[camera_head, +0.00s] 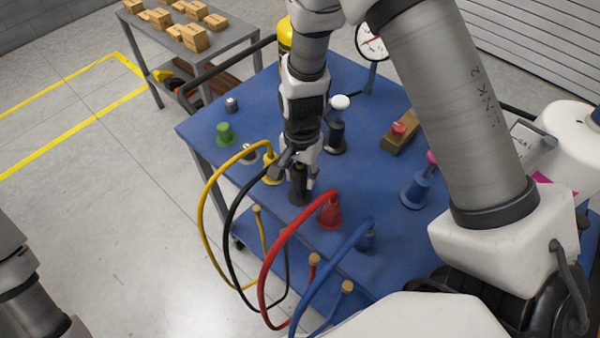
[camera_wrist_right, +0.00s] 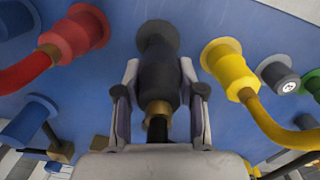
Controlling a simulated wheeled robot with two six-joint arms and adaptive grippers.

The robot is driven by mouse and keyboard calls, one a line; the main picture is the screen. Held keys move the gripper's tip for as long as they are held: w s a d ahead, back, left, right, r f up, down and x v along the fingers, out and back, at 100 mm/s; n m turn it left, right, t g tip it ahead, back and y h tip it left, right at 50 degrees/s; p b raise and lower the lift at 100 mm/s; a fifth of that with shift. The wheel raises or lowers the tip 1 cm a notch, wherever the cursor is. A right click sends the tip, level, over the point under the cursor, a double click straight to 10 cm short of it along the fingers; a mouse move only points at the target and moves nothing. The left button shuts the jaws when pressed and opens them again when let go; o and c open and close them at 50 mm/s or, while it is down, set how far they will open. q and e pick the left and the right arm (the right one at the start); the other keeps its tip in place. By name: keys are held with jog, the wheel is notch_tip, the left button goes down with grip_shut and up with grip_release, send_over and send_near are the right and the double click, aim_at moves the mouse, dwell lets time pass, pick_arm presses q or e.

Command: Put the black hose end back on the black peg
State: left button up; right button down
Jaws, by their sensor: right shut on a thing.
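My right gripper (camera_head: 300,182) points down over the blue tabletop, its fingers on both sides of the black hose end (camera_wrist_right: 160,80). The hose end has a brass collar (camera_wrist_right: 157,112) on the side facing the wrist camera. The black peg's round base (camera_head: 298,197) is on the table directly below the gripper; in the wrist view the base (camera_wrist_right: 157,35) lies in line behind the hose end. The hose end covers most of the peg, so I cannot tell if they touch or how far it is on. The black hose (camera_head: 228,235) loops off the table's front edge. My left gripper is out of view.
The yellow hose end (camera_head: 270,168) and red hose end (camera_head: 330,212) sit close on either side, with the blue one (camera_head: 366,238) farther right. A white-topped black fitting (camera_head: 337,130) stands behind. A green fitting (camera_head: 224,133) is left; a red-button box (camera_head: 398,137) is right.

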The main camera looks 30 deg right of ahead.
jog(key=shift+s+d+r, duration=0.1)
jog(key=shift+s+r, duration=0.15)
jog(key=shift+s, duration=0.05)
jog(key=shift+s+r, duration=0.15)
jog(key=shift+s, duration=0.3)
jog(key=shift+w, duration=0.3)
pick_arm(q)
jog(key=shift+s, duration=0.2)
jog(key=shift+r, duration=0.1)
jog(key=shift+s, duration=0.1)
pick_arm(e)
jog(key=shift+a, duration=0.25)
jog(key=shift+w+p, duration=0.1)
jog(key=shift+p, duration=0.2)
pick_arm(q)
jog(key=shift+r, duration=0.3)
